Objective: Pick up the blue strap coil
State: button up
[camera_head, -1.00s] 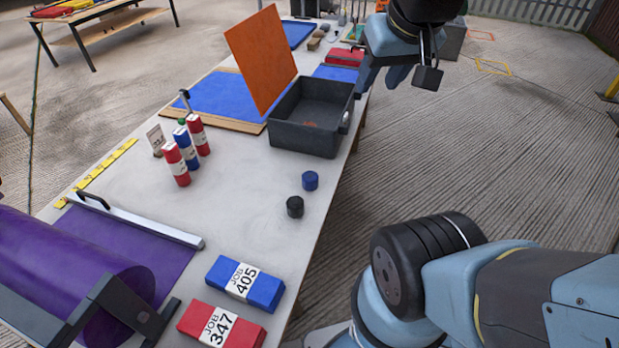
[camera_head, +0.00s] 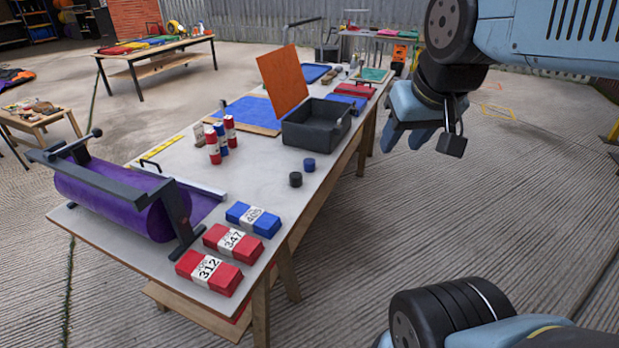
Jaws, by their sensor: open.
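The blue strap coil (camera_head: 309,165) is a small dark-blue cylinder on the pale worktable, near its right edge. A similar black coil (camera_head: 295,179) stands just in front of it, to the left. My gripper (camera_head: 405,138) is open, its blue-grey fingers pointing down. In the picture it is to the right of the coil, beyond the table edge over the floor, and it touches nothing on the table.
A dark grey bin (camera_head: 316,123) stands just behind the coils, with an orange panel (camera_head: 282,80) beside it. Red and blue bottles (camera_head: 221,138) stand to the left. Labelled packs (camera_head: 253,219) and a purple roll (camera_head: 120,203) are in front. The tabletop between is clear.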

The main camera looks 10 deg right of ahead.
aim_at(308, 164)
jog(key=z, duration=0.1)
jog(key=k, duration=0.3)
jog(key=u, duration=0.75)
jog(key=i, duration=0.1)
jog(key=z, duration=2.6)
jog(key=i, duration=1.45)
jog(key=u, duration=2.3)
jog(key=i, duration=0.55)
jog(key=z, duration=0.05)
